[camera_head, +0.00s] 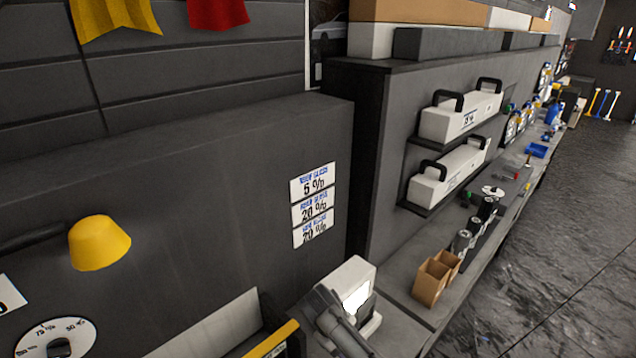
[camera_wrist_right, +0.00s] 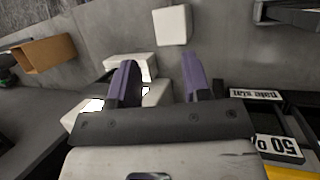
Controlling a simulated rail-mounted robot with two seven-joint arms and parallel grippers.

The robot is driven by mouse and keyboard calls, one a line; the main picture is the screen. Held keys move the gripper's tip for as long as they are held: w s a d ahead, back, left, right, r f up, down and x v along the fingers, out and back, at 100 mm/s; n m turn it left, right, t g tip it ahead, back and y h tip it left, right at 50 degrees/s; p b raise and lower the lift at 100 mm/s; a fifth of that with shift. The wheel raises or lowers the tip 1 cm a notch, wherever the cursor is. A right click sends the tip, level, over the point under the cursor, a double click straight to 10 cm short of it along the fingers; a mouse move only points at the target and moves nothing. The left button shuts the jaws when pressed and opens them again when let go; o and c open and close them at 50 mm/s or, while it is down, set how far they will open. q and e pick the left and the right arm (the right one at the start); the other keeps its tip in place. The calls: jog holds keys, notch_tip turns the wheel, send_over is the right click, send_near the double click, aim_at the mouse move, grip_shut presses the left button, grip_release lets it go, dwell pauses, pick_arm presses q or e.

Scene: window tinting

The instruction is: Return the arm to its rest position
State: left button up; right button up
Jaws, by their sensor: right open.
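My right gripper (camera_wrist_right: 158,76) shows in the right wrist view with its two purple fingers spread apart and nothing between them. Behind the fingers is a white device (camera_wrist_right: 155,93), partly hidden by the left finger. In the head view, a white device (camera_head: 352,272) with a bright face stands at the bottom centre, with a grey part in front of it that I cannot clearly make out. My left gripper is in neither view.
A cardboard box (camera_head: 430,283) stands on the long bench, with dark canisters (camera_head: 463,245) behind it. Two white cases (camera_head: 460,118) sit on wall shelves. A yellow cone (camera_head: 98,243) is at the left. Open floor (camera_head: 570,230) lies at the right.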

jog(key=w+a+r+t+y, duration=0.2)
jog(key=a+r+t, duration=0.1)
jog(key=a+r, duration=0.3)
jog(key=w+a+r+t+y, duration=0.2)
jog(key=a+r+t, duration=0.1)
jog(key=r, duration=0.6)
jog(key=s+d+r+t+y, duration=0.2)
jog(key=s+r+t+y, duration=0.25)
jog(key=r, duration=0.55)
jog(key=s+d+f+m+h, duration=0.1)
jog(key=s+d+f+m, duration=0.3)
jog(key=s+d, duration=0.45)
jog(key=s+d+f+m+h, duration=0.1)
jog(key=s+d+f, duration=0.55)
jog(key=s, duration=0.25)
jog(key=s+d+f+m+g, duration=0.1)
jog(key=s+d+f+g, duration=0.2)
jog(key=s+f, duration=0.7)
jog(key=s+d+f+g, duration=0.3)
jog(key=s+f, duration=0.5)
jog(key=s, duration=0.4)
notch_tip(320, 180, up, 14)
jog(key=p, duration=1.5)
jog(key=shift+a+r+h, duration=0.2)
jog(key=shift+r+h, duration=0.05)
jog(key=shift+h, duration=0.2)
